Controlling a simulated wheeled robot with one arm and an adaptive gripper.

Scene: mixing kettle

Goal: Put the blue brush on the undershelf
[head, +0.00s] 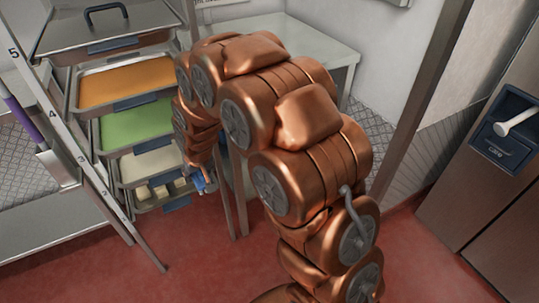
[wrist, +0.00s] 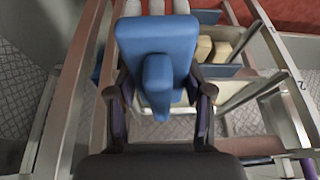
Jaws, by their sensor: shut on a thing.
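In the wrist view my gripper (wrist: 160,92) is shut on a blue block-shaped thing with a raised middle ridge, which I take to be the blue brush (wrist: 158,38). One dark finger lies on each side of it. In the head view a small blue part of the brush (head: 198,181) shows at the end of my arm, in front of the lower trays of the rack. My arm hides most of the gripper there. A steel table (head: 318,48) stands behind my arm; I cannot tell which surface is the undershelf.
A rack at left holds stacked trays: orange (head: 125,84), green (head: 137,125), pale (head: 152,163) and one with pale blocks (head: 162,190). Its metal posts stand close to my gripper. A steel bench (head: 55,232) is at far left. Red floor (head: 190,262) lies open in front.

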